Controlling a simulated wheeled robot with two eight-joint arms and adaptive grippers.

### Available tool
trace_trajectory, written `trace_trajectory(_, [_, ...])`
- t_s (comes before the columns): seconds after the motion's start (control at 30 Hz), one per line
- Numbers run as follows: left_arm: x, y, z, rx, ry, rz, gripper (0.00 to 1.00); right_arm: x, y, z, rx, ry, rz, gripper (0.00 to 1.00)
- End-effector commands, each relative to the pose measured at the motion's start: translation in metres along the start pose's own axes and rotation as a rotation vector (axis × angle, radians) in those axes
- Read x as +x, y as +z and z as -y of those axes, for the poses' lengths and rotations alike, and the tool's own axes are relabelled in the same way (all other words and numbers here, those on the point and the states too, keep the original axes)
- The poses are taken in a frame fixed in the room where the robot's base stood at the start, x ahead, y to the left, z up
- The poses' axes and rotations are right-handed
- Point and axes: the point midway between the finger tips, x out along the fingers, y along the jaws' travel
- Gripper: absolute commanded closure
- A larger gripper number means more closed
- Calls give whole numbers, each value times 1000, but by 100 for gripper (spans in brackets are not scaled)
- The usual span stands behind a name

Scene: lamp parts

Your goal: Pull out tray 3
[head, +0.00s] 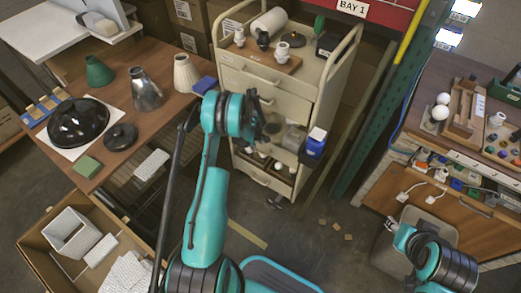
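A beige drawer cart (315,75) stands in the middle, with pull handles on its fronts. Its upper drawers look shut. A lower tray (262,178) shows its contents, several small white and dark parts; I cannot read a number on any tray. My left arm rises in front of the cart and hides part of its drawer fronts. My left gripper (258,122) is dark, close in front of the middle drawers, mostly behind my own wrist; its fingers cannot be made out and contact is unclear. My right gripper (394,229) is at lower right, away from the cart, small and unclear.
A blue-labelled container (315,145) stands at the cart's right side. Left is a wooden table (137,60) with lamp shades and a black dome (78,122). A cardboard box (38,243) sits lower left. A workbench (455,205) is at right. Floor before the cart is mostly free.

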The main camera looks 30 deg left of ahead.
Motion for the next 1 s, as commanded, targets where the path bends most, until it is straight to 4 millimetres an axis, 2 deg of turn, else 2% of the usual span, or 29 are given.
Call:
trace_trajectory(0.03, [13,0,0,1,0,0,69,6,4,0,0,0,0,60])
trace_trajectory(0.1, [25,0,0,1,0,0,69,10,7,0,0,0,0,60])
trace_trajectory(0.3, [48,0,0,2,1,-1,69,17,12,0,0,0,0,60])
trace_trajectory(0.67, [52,0,-1,2,1,-1,69,18,12,0,0,0,0,60])
trace_trajectory(0.77, [52,0,-1,2,1,-1,96,18,13,0,0,0,0,60])
trace_trajectory(0.8, [52,0,-1,2,1,-1,100,18,13,0,0,0,0,60])
trace_trajectory(1.0, [52,0,-1,2,1,-1,100,18,13,0,0,0,0,60])
